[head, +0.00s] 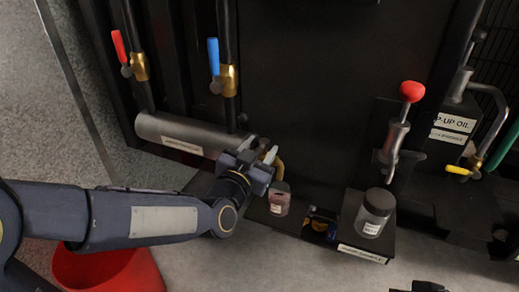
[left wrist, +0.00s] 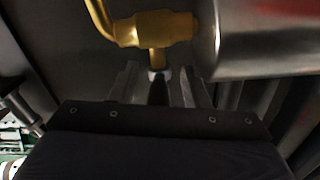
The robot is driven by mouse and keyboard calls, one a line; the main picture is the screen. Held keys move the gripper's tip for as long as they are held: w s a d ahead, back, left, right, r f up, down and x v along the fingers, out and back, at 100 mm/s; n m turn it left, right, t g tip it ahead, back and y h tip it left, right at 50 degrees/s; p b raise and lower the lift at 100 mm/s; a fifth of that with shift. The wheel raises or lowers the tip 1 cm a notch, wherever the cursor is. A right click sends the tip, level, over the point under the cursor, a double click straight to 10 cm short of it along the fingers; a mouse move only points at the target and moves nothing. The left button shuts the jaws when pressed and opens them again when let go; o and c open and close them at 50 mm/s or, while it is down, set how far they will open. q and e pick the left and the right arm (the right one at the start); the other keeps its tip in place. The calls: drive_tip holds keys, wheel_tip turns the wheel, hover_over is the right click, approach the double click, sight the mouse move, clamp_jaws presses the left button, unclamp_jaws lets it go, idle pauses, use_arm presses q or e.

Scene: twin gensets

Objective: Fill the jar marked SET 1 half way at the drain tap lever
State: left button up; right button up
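The brass drain tap (left wrist: 155,28) sits beside the end of a grey cylinder, and its lever (left wrist: 158,75) points toward me in the left wrist view. My left gripper (head: 262,152) is at the tap, fingers apart, with the lever between them and gaps showing on both sides. A small clear jar (head: 279,204) with a white label and a reddish tint stands on a dark shelf below the brass spout (head: 279,170). Its label and fill level are too small to read. A dark part at the bottom edge seems to be my right gripper (head: 424,287), mostly cut off.
A second, grey-lidded jar (head: 374,212) stands on a labelled shelf to the right, below a red-knobbed pump (head: 398,130). Red (head: 120,48) and blue (head: 214,56) valve levers are above the cylinder (head: 185,134). A red bucket (head: 105,270) stands below my left arm.

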use_arm(q)
drive_tip(key=p+v, duration=0.1)
drive_tip(key=v, duration=0.6)
drive_tip(key=shift+s+a+p, duration=0.15)
drive_tip(key=shift+s+p, duration=0.2)
drive_tip(key=shift+s, duration=0.05)
